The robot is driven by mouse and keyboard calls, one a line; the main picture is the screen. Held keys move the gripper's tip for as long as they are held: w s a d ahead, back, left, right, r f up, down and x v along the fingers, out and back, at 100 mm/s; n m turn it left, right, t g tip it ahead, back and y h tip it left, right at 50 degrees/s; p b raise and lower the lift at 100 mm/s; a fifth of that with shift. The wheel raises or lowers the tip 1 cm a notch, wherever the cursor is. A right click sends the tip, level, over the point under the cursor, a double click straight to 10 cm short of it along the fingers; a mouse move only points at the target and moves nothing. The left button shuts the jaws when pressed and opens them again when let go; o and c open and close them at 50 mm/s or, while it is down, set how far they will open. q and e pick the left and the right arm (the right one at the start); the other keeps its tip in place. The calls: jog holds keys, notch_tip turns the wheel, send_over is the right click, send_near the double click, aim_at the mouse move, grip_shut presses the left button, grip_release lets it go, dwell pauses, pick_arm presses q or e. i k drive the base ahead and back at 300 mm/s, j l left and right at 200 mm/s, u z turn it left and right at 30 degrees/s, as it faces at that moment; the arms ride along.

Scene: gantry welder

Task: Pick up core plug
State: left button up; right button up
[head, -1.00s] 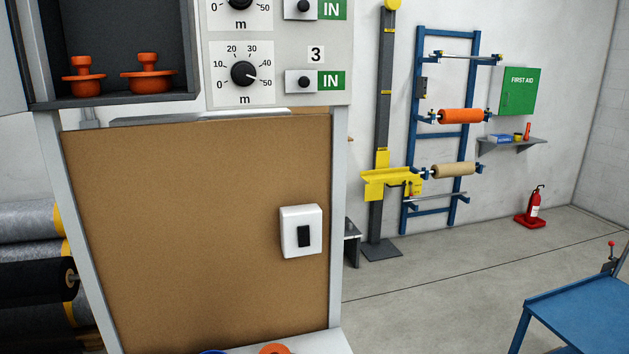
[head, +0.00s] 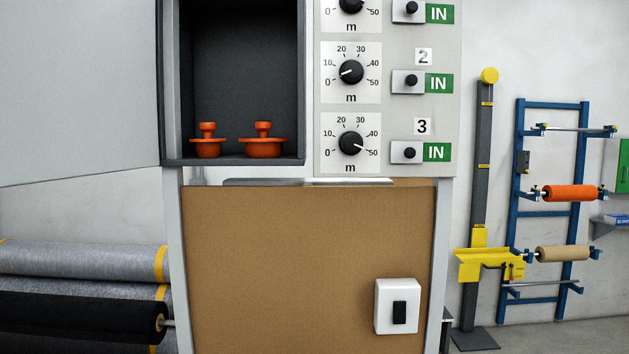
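Two orange plugs with round flanges and knobs stand upright in a dark open compartment of the cabinet. The left plug (head: 208,143) and the right plug (head: 263,143) sit side by side on the compartment floor (head: 235,160), a small gap apart. The pictures do not label either one as the core plug. Neither of my grippers shows in the head view.
The open cabinet door (head: 80,90) stands to the left of the compartment. A panel of dials (head: 351,145) and switches is on the right. Below are a brown board (head: 290,260) and a white switch box (head: 397,306). Fabric rolls (head: 80,262) lie at lower left.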

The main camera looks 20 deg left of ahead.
aim_at(262, 147)
jog(key=j+z, duration=0.25)
jog(key=j, duration=3.05)
jog(key=i+j, duration=0.15)
jog(key=j, duration=0.15)
jog(key=i+j+z, duration=0.1)
jog(key=j, duration=0.2)
jog(key=i+j, duration=0.1)
jog(key=j, duration=0.2)
jog(key=i+j, duration=0.15)
jog(key=j, duration=0.15)
jog(key=i+j+z, duration=0.1)
jog(key=i+j, duration=0.35)
jog(key=i, duration=0.15)
jog(key=k+l+z, duration=0.2)
jog(key=z, duration=0.25)
jog(key=k+l+z, duration=0.1)
jog(key=l+z, duration=0.35)
jog(key=k+l+z, duration=0.1)
jog(key=l+z, duration=0.35)
jog(key=j, duration=0.15)
